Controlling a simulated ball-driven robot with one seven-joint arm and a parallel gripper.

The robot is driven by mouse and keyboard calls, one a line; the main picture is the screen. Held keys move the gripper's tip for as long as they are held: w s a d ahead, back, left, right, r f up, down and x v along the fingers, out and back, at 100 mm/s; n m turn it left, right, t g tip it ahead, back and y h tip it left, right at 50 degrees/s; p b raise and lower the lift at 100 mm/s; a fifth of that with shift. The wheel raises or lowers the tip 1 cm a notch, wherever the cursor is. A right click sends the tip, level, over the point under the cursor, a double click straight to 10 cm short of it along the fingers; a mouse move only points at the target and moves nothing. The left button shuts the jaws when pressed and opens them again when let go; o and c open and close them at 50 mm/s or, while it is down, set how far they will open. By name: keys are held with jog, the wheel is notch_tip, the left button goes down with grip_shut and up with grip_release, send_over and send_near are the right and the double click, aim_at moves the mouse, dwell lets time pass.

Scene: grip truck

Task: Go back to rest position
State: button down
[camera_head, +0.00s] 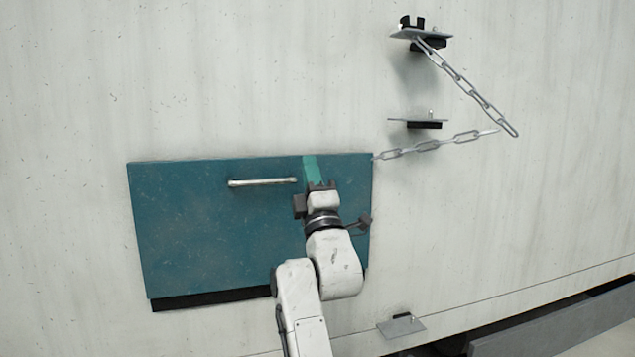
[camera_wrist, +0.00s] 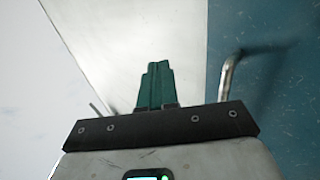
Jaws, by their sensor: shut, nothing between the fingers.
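My gripper (camera_head: 311,168) has green fingers, pressed together and empty. It is in front of the upper right part of a teal panel (camera_head: 190,240) on the pale wall. In the wrist view my gripper (camera_wrist: 157,85) points up the picture, with its fingers against the pale surface behind. The panel's metal handle (camera_head: 262,182) is just left of the fingers in the head view and apart from them. In the wrist view the handle (camera_wrist: 228,78) stands to the right of the fingers, on the teal panel (camera_wrist: 275,70).
A metal chain (camera_head: 465,85) hangs from an upper bracket (camera_head: 421,36) and runs to the panel's upper right corner. A second bracket (camera_head: 418,122) sits below, and a plate (camera_head: 402,326) is low on the right. The wall (camera_head: 200,70) above the panel is clear.

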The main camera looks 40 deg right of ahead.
jog(key=shift+s+a+b, duration=0.2)
jog(key=shift+s+a, duration=0.05)
jog(key=shift+s, duration=0.55)
jog(key=shift+s+a+b, duration=0.15)
jog(key=shift+s+a, duration=0.1)
jog(key=shift+s, duration=0.55)
jog(key=shift+s+a+b, duration=0.2)
jog(key=shift+s+a, duration=0.05)
jog(key=shift+s, duration=0.55)
jog(key=shift+f, duration=0.1)
